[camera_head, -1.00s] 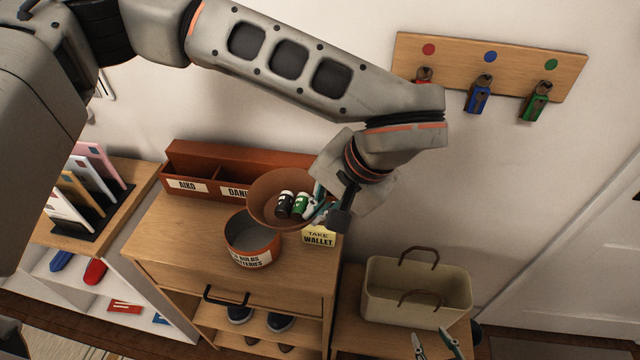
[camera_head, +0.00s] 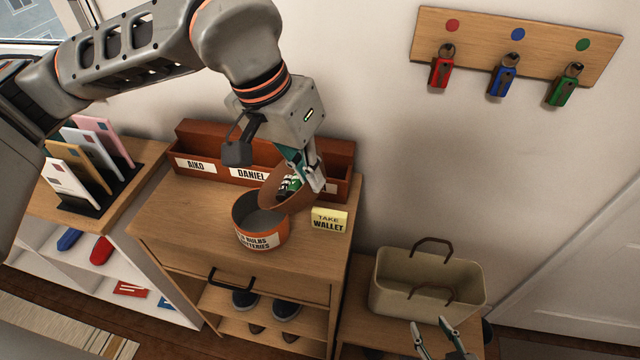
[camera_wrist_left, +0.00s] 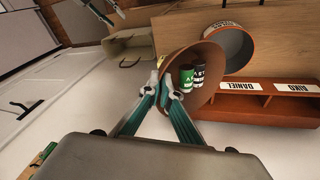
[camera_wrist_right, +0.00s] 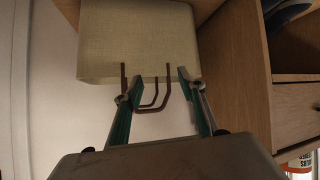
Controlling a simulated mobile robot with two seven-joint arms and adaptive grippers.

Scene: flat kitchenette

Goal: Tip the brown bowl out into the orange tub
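The brown bowl (camera_head: 301,197) is tilted in the head view, its open side toward the orange tub (camera_head: 262,236). It holds a dark battery and a green battery, which show in the left wrist view (camera_wrist_left: 187,78). My left gripper (camera_head: 312,180) is shut on the bowl's rim, above and to the right of the tub. The left wrist view shows the fingertips (camera_wrist_left: 168,92) pinching that rim. The tub stands on the cabinet top and its visible inside looks empty. My right gripper (camera_head: 440,340) is open and empty, low beside the beige basket (camera_head: 400,290).
A reddish-brown sorter (camera_head: 215,145) with name labels stands behind the tub. A yellow wallet note (camera_head: 329,220) stands to the tub's right. A key board (camera_head: 480,35) hangs on the wall. The cabinet top left of the tub is clear.

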